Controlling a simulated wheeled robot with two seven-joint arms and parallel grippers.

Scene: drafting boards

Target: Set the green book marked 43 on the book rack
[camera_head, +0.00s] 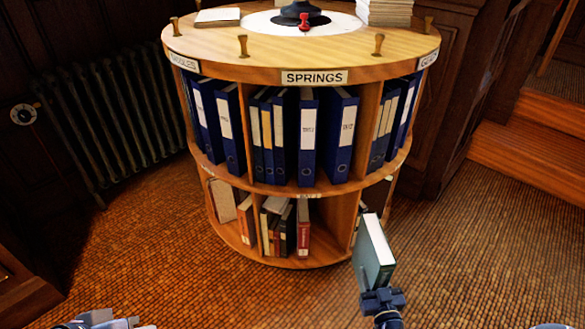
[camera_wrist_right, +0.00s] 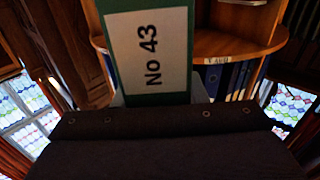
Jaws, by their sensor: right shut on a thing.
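The green book (camera_head: 378,245) is held up in front of the right side of the round wooden rack (camera_head: 330,206). My right gripper (camera_head: 382,297) is shut on the book's lower end, and the book stands nearly upright, leaning a little. In the right wrist view the green book (camera_wrist_right: 120,50) shows a white label reading "No 43". The rack's lower shelf holds several books (camera_head: 285,228) and bare stretches between them.
Blue binders (camera_head: 307,135) fill much of the rack's upper tier. Pegs and a stack of papers (camera_head: 390,12) stand on its top. A radiator (camera_head: 110,120) is at the left and wooden steps (camera_head: 530,140) at the right. The carpet in front is clear.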

